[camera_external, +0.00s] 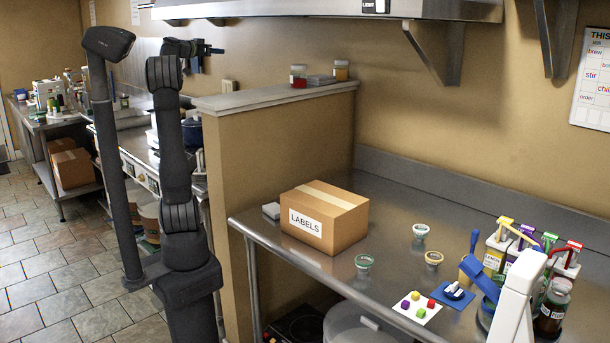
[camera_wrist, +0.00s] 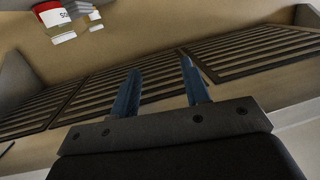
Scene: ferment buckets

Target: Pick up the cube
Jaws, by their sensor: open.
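Several small coloured cubes (camera_external: 431,303), among them red, purple and yellow ones, sit on a white card (camera_external: 428,318) at the front of the steel counter. Which one is the task's cube, I cannot tell. My gripper (camera_external: 210,49) is high up at the left in the external view, below the hood and far from the cubes. Its blue fingers also show in the wrist view (camera_wrist: 160,64), apart with nothing between them. No cube shows in the wrist view.
A cardboard LABELS box (camera_external: 345,211) stands on the counter (camera_external: 385,257). Small cups (camera_external: 433,259), a blue mat (camera_external: 452,296) and bottles (camera_external: 552,308) are near the cubes. A partition wall (camera_external: 265,160) rises between my arm and the counter. The hood (camera_external: 330,10) hangs above.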

